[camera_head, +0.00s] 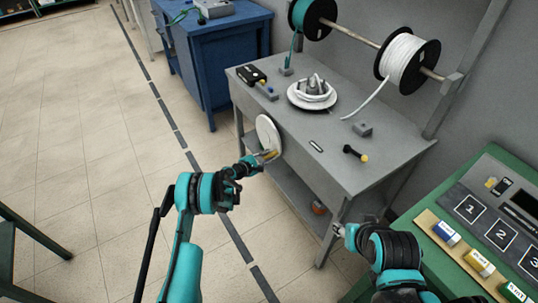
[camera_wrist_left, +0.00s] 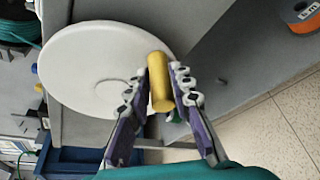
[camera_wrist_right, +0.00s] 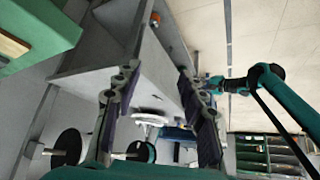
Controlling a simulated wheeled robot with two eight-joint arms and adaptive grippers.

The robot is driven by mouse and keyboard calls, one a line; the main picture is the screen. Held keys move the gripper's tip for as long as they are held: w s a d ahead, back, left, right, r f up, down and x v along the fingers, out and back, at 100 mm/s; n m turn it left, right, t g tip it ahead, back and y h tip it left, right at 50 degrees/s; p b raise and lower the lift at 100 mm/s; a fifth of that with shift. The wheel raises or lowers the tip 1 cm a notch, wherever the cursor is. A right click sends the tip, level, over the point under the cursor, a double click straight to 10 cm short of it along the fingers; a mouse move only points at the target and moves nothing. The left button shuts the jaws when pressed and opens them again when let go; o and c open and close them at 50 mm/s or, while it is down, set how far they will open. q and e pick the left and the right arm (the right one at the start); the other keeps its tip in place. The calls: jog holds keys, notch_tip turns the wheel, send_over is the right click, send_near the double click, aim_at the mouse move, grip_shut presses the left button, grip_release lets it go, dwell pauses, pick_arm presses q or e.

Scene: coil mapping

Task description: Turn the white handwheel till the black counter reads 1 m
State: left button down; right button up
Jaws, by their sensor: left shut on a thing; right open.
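The white handwheel (camera_head: 268,134) is mounted on the front side of the grey bench. It also fills much of the left wrist view (camera_wrist_left: 85,65). Its yellow handle (camera_wrist_left: 160,85) lies between the two fingers of my left gripper (camera_wrist_left: 167,78), which is shut on it.
A white round plate (camera_head: 294,99) with a grey former stands on the bench (camera_head: 355,177). A white reel (camera_head: 402,62) and a teal reel (camera_head: 305,15) hang above. A black tool (camera_head: 353,152) lies near the front. A green table (camera_head: 408,222) is at right.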

jog(key=shift+c, duration=0.3)
jog(key=c, duration=0.5)
jog(key=shift+w+a+r, duration=0.1)
jog(key=shift+w+a, duration=0.05)
jog(key=shift+w, duration=0.2)
grip_shut()
jog(key=w+a+f+n+t+y, duration=0.1)
jog(key=w+a+n+y, duration=0.3)
jog(key=w, duration=0.7)
jog(key=w+a+f+t+y, duration=0.1)
jog(key=w+a, duration=0.5)
jog(key=w, duration=0.6)
jog(key=w+a+f+n+t+y, duration=0.1)
jog(key=w+a+f, duration=0.4)
jog(key=w+f, duration=0.5)
jog(key=w+a+f+n+t+y, duration=0.1)
jog(key=w+a+f+n+y, duration=0.1)
jog(key=w+a+f, duration=0.4)
jog(key=shift+w+f+t, duration=0.4)
jog(key=shift+w+f, duration=2.05)
jog(key=shift+f, duration=0.7)
